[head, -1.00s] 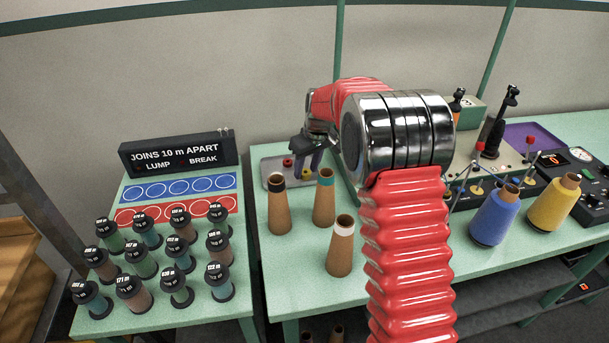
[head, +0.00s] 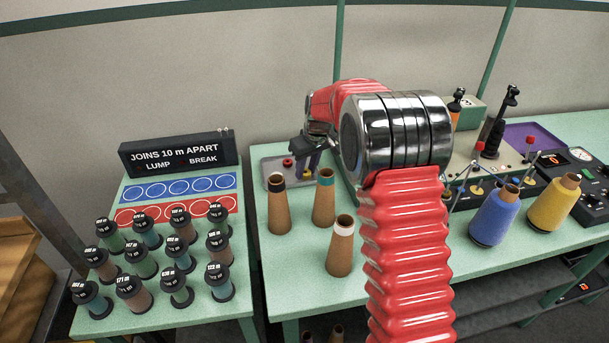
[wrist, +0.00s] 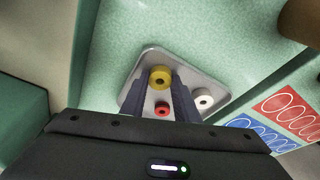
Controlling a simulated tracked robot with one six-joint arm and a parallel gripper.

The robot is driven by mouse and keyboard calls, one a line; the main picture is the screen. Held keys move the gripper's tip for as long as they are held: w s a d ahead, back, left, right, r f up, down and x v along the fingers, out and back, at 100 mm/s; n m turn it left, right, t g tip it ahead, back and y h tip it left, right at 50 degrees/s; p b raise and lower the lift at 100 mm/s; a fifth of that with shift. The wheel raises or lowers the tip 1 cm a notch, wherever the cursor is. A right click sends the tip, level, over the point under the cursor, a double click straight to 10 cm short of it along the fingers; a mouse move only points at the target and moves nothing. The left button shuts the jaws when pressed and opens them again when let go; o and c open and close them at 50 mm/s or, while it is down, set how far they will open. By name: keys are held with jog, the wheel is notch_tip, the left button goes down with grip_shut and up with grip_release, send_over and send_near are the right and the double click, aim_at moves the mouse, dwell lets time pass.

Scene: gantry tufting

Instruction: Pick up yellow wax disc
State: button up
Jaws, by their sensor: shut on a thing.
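The yellow wax disc (wrist: 160,77) has a dark hole in its middle. It sits between the tips of my gripper (wrist: 161,82), which is shut on it, at the tray in the wrist view. In the head view the disc (head: 306,175) shows as a small yellow patch below my dark purple fingers (head: 308,166). The disc looks at tray level; I cannot tell any gap beneath it. A red disc (wrist: 162,108) and a white disc (wrist: 204,98) lie nearby on the grey tray (wrist: 222,94).
Brown cones (head: 324,203) stand in front of the tray. Labelled spools (head: 181,224) fill the left table beside a black sign (head: 178,153). Blue (head: 494,220) and yellow (head: 552,207) yarn cones stand to the right. My arm covers the table's middle.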

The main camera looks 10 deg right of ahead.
jog(key=shift+c, duration=0.5)
notch_tip(320, 180, up, 10)
dwell(0.3)
dwell(0.5)
